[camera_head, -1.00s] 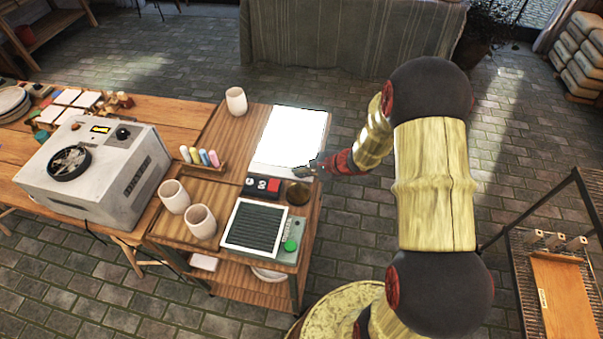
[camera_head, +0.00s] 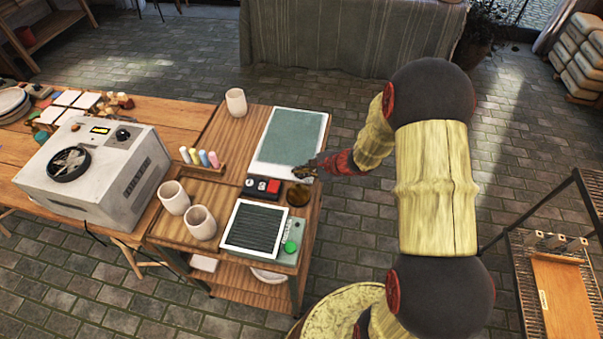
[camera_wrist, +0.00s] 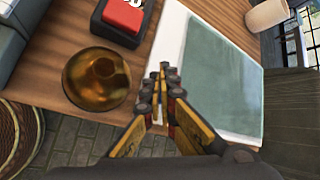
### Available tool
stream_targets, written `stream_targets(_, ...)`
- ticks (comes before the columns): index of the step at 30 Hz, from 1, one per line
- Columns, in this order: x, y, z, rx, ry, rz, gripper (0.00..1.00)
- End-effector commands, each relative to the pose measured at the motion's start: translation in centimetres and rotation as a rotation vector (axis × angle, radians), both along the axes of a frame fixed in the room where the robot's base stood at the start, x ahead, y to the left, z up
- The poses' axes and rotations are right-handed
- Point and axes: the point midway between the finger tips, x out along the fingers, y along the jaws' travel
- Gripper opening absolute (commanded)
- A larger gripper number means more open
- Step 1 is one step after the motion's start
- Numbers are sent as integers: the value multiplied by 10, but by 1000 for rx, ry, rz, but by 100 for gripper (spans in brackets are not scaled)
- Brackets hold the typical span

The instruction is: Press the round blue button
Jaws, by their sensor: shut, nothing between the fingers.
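I can make out no round blue button in either view. A round green button (camera_head: 290,247) sits at the corner of the grey device with a dark ribbed panel. A red square button (camera_head: 273,186) is on a small black box (camera_head: 257,193); the box also shows at the top of the wrist view (camera_wrist: 118,30). My gripper (camera_head: 302,172) is shut and empty, over the near right corner of a flat panel with a grey-green face and white border (camera_head: 290,143).
Pale cups (camera_head: 201,222) and a holder of coloured sticks (camera_head: 200,158) stand on the wooden table left of the panel. A large grey machine (camera_head: 95,175) is further left. A rack (camera_head: 565,285) stands at the right. Paved floor lies right of the table.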

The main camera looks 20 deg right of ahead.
Motion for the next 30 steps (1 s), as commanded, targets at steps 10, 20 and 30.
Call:
stream_targets(10,0,0,10,-1,0,1,0)
stream_targets(20,0,0,20,-1,-1,0,0)
stream_targets(30,0,0,51,-1,-2,1,0)
